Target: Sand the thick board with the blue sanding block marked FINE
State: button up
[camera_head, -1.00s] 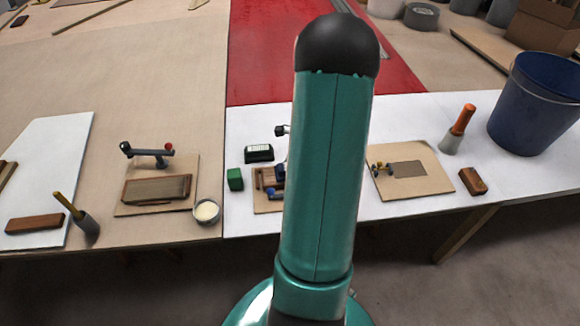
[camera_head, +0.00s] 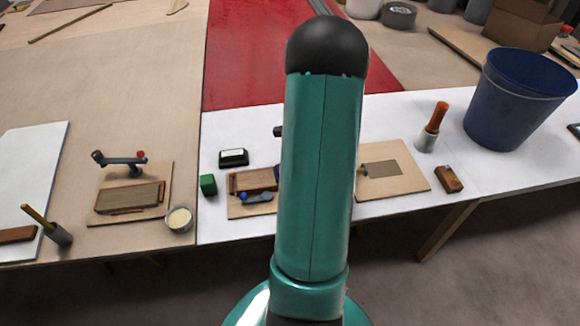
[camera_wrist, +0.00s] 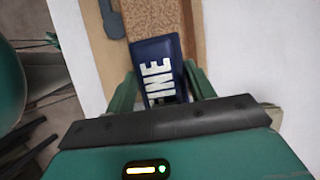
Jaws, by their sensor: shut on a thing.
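My gripper (camera_wrist: 163,88) is shut on a blue sanding block (camera_wrist: 160,70) in the wrist view. White letters on it read "INE", the rest being hard to see near the gripper. The block is over or against a brown wooden board (camera_wrist: 155,14); whether it touches cannot be told. In the head view my arm hides the gripper and the block. A brown board (camera_head: 252,180) lies on a middle base panel, partly behind my arm. Another board (camera_head: 128,198) lies on a left panel, and a thin darker sheet (camera_head: 382,168) on a right panel. Which is thickest is unclear.
A green block (camera_head: 208,185), a dark box with a pale top (camera_head: 233,158) and a round tin (camera_head: 179,219) stand near the middle. A clamp (camera_head: 122,161) stands behind the left board. A blue bucket (camera_head: 515,105) and a brown block (camera_head: 448,179) are at right.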

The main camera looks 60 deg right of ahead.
jog(key=shift+s+d+r, duration=0.2)
jog(key=shift+s+d, duration=0.2)
jog(key=shift+d, duration=0.05)
jog(key=shift+w+a+r, duration=0.15)
jog(key=shift+w+r, duration=0.05)
jog(key=shift+r, duration=0.6)
jog(key=shift+s+r, duration=0.1)
jog(key=shift+r, duration=2.95)
